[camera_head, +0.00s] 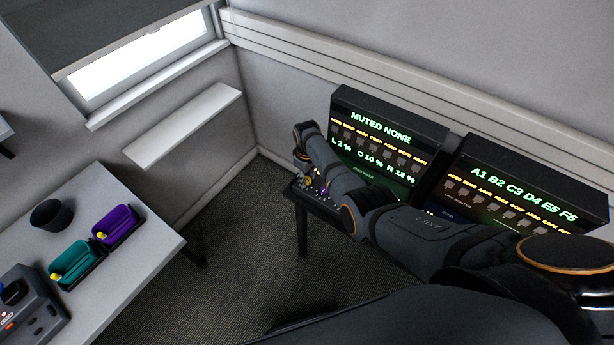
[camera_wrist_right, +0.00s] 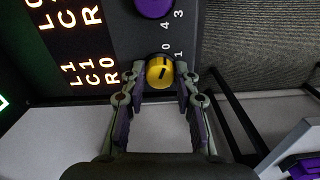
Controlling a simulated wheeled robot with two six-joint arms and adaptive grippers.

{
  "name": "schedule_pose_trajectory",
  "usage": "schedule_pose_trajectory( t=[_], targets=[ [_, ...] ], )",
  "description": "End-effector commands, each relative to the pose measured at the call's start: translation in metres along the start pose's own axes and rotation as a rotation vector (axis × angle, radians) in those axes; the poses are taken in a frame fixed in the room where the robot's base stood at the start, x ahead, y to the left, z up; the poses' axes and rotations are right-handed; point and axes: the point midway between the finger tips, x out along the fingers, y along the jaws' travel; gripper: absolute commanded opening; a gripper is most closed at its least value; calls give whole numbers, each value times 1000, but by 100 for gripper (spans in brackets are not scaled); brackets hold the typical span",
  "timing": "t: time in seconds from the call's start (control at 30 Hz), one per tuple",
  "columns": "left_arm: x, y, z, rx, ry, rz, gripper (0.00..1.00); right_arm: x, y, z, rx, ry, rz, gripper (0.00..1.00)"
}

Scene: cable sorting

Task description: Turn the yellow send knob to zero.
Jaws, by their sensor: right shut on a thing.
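The yellow send knob (camera_wrist_right: 160,72) sits on a dark panel in the right wrist view, with a dark pointer line across its face. White digits 0 and 1 stand just above it in that picture. My right gripper (camera_wrist_right: 160,80) is shut on the yellow knob, one finger on each side. In the head view my right gripper (camera_head: 306,182) is small, over the dark console (camera_head: 325,209), and its grip is hard to make out there. A screen (camera_head: 384,140) behind it reads "MUTED NONE" and "L 2% C 10% R 12%". My left gripper is not in view.
A purple knob (camera_wrist_right: 155,7) is close to the yellow one. A second screen (camera_head: 520,190) stands at the right. A grey table (camera_head: 150,250) at the left bears a teal case (camera_head: 75,262), a purple case (camera_head: 117,224) and a black cup (camera_head: 48,214). Open carpet lies between.

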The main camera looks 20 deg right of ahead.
Motion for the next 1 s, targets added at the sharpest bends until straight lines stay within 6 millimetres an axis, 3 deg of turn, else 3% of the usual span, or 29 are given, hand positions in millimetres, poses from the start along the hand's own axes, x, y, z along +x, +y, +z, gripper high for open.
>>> schedule_pose_trajectory(
  t=[0.3, 0.8, 0.83, 0.9, 1.0],
  targets=[
    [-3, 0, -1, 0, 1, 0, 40, -2, 1, -2, -96, 5, 3, 0],
    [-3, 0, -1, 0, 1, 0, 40, -2, 1, -2, -112, 6, 3, 0],
    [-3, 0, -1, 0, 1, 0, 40, -2, 1, -2, -112, 6, 3, 34],
    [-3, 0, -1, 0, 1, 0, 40, -2, 1, -2, -112, 5, 3, 40],
    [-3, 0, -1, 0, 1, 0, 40, -1, 1, -1, -111, 4, 2, 40]
  ],
)
